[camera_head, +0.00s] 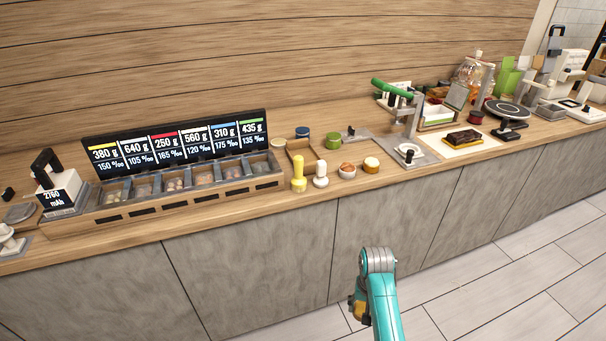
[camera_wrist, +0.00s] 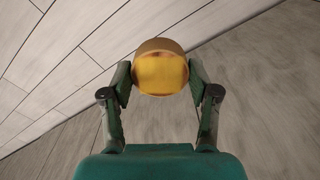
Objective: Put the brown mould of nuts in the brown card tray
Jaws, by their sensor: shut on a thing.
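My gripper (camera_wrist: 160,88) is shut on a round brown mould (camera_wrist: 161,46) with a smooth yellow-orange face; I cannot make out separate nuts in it. The fingers grip it from both sides. In the head view my gripper (camera_head: 357,309) is low in front of the counter, over the floor, with a small part of the yellow-brown mould (camera_head: 359,312) showing. A brown tray-like shape (camera_head: 298,144), which may be the card tray, lies on the counter behind the small containers; its inside is hard to see.
On the counter (camera_head: 225,212) stand a yellow pestle-like thing (camera_head: 299,174), a white one (camera_head: 320,172), a bowl with orange content (camera_head: 347,170) and a tan pot (camera_head: 371,165).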

